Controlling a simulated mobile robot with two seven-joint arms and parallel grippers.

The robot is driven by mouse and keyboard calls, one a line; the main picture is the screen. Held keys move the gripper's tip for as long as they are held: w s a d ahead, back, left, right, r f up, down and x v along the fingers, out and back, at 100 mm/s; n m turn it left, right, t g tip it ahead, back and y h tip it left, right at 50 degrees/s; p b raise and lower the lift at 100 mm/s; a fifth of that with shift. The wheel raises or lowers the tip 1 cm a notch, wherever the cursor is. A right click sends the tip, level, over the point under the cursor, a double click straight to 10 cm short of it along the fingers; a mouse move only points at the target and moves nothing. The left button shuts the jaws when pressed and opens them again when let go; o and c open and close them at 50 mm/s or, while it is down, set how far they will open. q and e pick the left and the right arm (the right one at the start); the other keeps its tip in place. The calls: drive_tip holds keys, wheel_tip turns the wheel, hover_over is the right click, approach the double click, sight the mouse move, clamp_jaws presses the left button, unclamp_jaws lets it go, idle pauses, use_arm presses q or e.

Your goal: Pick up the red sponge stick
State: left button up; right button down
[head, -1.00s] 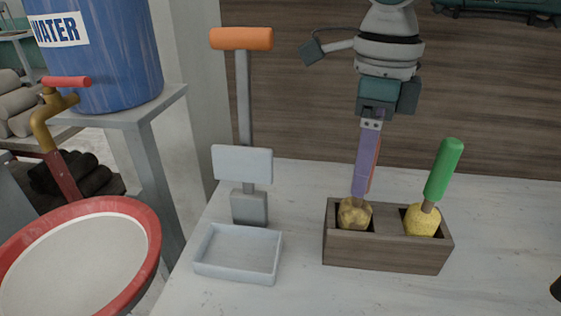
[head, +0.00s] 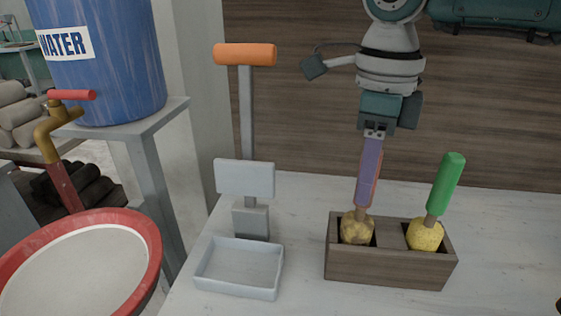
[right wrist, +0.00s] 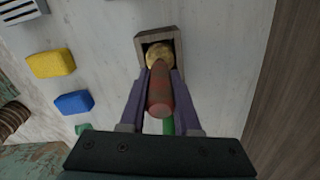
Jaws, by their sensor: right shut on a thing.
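The red sponge stick (right wrist: 160,92) has a worn red handle and a yellow-brown sponge head. In the head view its sponge head (head: 357,228) sits in the left compartment of the wooden holder (head: 385,270), and only a sliver of red handle shows behind a purple finger. My right gripper (head: 365,203) points down from above and is shut on the handle. In the right wrist view its two purple fingers (right wrist: 159,100) lie on either side of the handle. My left gripper is out of view.
A green-handled sponge stick (head: 447,185) leans in the holder's right compartment. A grey tray (head: 240,292) and an orange-handled stand (head: 245,54) are to the left. The right wrist view shows yellow (right wrist: 50,63) and blue (right wrist: 73,103) sponges on the table.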

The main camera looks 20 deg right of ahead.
wheel_tip(320, 180, up, 20)
idle(0.5)
idle(0.9)
